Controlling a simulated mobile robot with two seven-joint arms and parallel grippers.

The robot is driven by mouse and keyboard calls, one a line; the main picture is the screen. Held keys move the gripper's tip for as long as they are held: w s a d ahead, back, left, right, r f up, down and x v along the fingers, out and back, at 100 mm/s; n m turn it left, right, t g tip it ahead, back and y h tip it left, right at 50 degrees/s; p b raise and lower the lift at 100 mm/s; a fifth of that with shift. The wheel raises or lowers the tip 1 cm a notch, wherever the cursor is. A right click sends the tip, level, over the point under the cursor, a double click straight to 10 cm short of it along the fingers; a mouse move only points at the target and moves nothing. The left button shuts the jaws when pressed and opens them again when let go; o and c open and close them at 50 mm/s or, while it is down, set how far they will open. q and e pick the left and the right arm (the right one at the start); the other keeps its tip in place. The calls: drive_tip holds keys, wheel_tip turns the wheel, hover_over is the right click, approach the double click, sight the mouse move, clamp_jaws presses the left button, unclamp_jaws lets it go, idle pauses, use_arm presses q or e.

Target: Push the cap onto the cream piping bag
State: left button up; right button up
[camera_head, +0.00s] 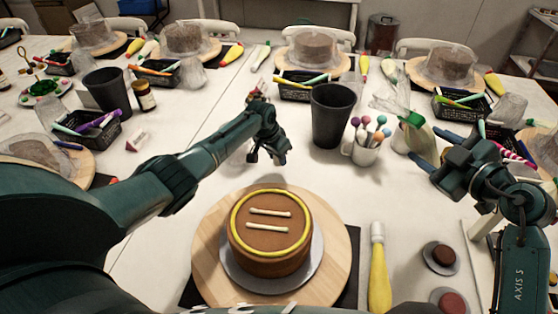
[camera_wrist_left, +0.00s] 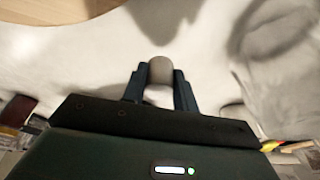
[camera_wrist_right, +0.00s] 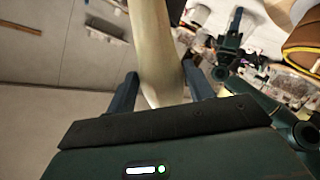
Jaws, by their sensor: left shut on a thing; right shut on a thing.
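My left gripper (camera_head: 267,152) is over the table behind the cake. In the left wrist view it is shut on a small pale grey cap (camera_wrist_left: 160,71), which sits between its fingers (camera_wrist_left: 160,88). The cap is hard to make out in the head view. My right gripper (camera_head: 424,164) is at the right, beside the mug. It is shut on the cream piping bag (camera_head: 407,138), which also shows pale and long between the fingers in the right wrist view (camera_wrist_right: 157,48). The bag and the cap are well apart. The bag's tip cannot be made out clearly.
A brown cake (camera_head: 270,250) stands on a round wooden turntable (camera_head: 335,250) in front. A yellow piping bag (camera_head: 379,280) lies right of it. A dark cup (camera_head: 331,115) and a mug of coloured sticks (camera_head: 361,152) stand between my grippers. Bare table lies left of the cup.

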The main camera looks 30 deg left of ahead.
sight(434, 134)
use_arm(q)
wheel_tip(434, 134, up, 4)
drive_tip(key=shift+f+p, duration=0.25)
drive_tip(key=shift+p, duration=0.95)
use_arm(e)
wheel_tip(434, 134, up, 3)
drive_tip(key=shift+r, duration=0.15)
use_arm(q)
drive_tip(key=shift+r, duration=3.45)
use_arm(e)
drive_tip(key=shift+f, duration=0.2)
drive_tip(key=shift+o, duration=1)
drive_tip(key=shift+c, duration=1.3)
use_arm(q)
drive_tip(key=shift+f+b, duration=0.1)
drive_tip(key=shift+b, duration=0.2)
